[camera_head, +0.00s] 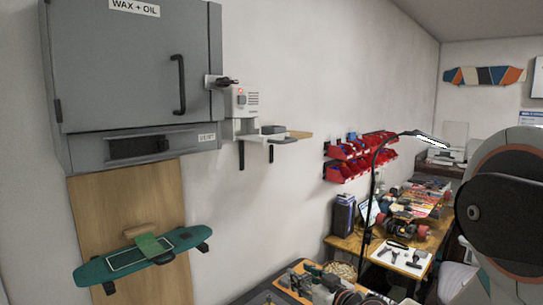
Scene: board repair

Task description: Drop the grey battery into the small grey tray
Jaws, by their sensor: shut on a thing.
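My gripper is not in view; only a part of my own arm shows at the right edge. I cannot make out the grey battery. A small dark grey box-like thing (272,129) sits on the wall shelf, right of a white wall unit with a red light. It may be the small grey tray, but it is too small to tell, and I cannot see whether anything lies in it.
A large grey cabinet (115,75) marked "WAX + OIL" hangs left of the shelf (290,137). A green skateboard (142,257) sticks out below. Red bins (360,155) hang further right. A cluttered workbench (400,240) with a black lamp stands at lower right.

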